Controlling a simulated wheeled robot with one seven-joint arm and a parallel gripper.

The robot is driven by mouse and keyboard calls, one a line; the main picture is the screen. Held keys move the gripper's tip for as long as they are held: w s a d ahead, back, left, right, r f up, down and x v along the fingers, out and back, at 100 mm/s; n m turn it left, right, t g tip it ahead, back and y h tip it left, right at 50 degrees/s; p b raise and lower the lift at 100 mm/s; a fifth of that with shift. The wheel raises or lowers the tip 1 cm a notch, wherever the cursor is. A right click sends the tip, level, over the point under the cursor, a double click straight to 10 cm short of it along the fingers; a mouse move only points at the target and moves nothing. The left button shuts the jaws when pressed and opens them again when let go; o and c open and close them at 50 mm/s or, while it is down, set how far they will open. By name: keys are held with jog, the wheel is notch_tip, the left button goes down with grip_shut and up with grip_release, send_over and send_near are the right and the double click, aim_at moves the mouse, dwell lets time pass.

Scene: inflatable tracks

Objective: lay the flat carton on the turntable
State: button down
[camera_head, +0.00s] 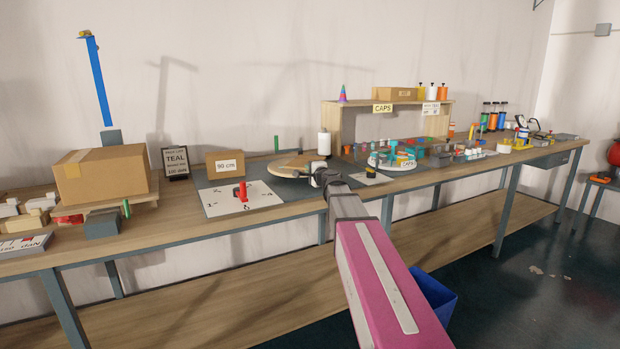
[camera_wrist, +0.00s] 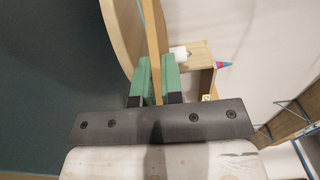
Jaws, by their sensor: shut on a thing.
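The flat carton shows in the wrist view as a thin tan strip (camera_wrist: 153,32), seen edge-on between the green finger pads. My gripper (camera_wrist: 156,78) is shut on its near edge. The round wooden turntable (camera_wrist: 122,35) lies close alongside the carton, on its left in that view. In the head view, the turntable (camera_head: 275,169) stands on the bench, and my gripper (camera_head: 318,178) is at its right front edge. A brown flat shape, likely the carton (camera_head: 297,161), shows over the disc. I cannot tell whether it touches the disc.
A white cylinder (camera_head: 324,143) stands close behind my gripper. A large carton box (camera_head: 101,175) is far left.

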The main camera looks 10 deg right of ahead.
jog(key=shift+f, duration=1.65)
jog(key=shift+f, duration=0.1)
jog(key=c, duration=1.3)
grip_release()
jog(key=shift+o, duration=0.2)
jog(key=shift+r, duration=0.2)
